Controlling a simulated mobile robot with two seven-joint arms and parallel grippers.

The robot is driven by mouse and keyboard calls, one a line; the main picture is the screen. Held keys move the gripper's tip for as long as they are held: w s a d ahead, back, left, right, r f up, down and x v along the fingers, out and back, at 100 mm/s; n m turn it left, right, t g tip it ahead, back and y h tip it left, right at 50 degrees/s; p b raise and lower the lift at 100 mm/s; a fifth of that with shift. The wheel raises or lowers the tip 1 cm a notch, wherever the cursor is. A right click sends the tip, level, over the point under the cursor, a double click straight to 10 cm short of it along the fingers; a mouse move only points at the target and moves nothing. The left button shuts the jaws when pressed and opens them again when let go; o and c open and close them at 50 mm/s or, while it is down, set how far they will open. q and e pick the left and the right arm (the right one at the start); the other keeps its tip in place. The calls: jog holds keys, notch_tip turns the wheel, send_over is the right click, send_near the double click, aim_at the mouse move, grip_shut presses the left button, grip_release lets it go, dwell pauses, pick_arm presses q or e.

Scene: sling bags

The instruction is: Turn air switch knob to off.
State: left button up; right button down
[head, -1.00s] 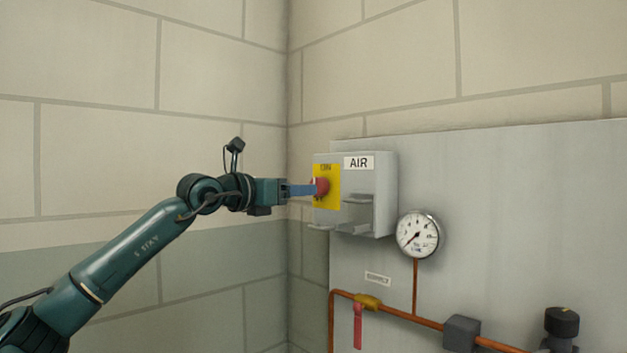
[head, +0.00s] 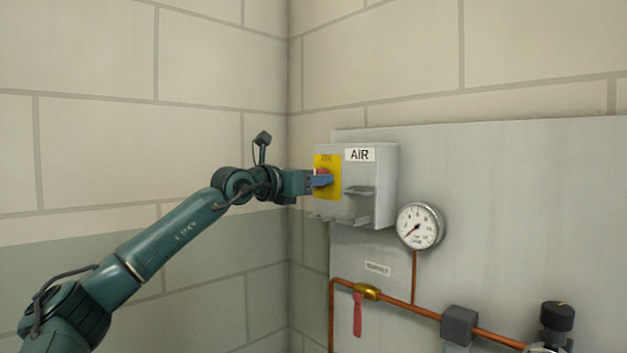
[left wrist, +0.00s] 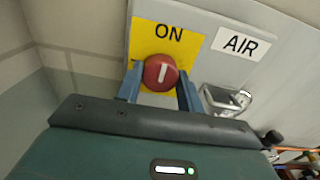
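The air switch knob (left wrist: 160,72) is a round red knob with a white mark, on a yellow plate (left wrist: 188,42) marked ON. The mark stands nearly upright, pointing toward ON, in the left wrist view. The plate is on a grey box (head: 385,190) labelled AIR. My left gripper (head: 322,180) is at the knob. In the left wrist view its two blue fingers (left wrist: 158,84) stand apart, one on each side of the knob. I cannot tell whether they touch it. In the head view the fingers partly hide the knob. My right gripper is not in view.
Small grey ledges (head: 345,219) stick out from the box beside and below the plate. A pressure gauge (head: 419,226), a copper pipe (head: 400,305) and a valve with a red handle (head: 358,315) are lower right. The wall (head: 200,60) at left is bare.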

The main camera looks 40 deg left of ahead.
pick_arm(q)
jog(key=c, duration=0.5)
jog(key=shift+o, duration=0.2)
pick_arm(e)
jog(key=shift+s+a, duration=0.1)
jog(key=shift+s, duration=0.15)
pick_arm(q)
jog(key=shift+f+n, duration=0.1)
jog(key=shift+n, duration=0.2)
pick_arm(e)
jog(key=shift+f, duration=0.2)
pick_arm(q)
jog(key=shift+d+n+b, duration=0.1)
jog(key=shift+n+b, duration=1.7)
jog(key=shift+n, duration=6.8)
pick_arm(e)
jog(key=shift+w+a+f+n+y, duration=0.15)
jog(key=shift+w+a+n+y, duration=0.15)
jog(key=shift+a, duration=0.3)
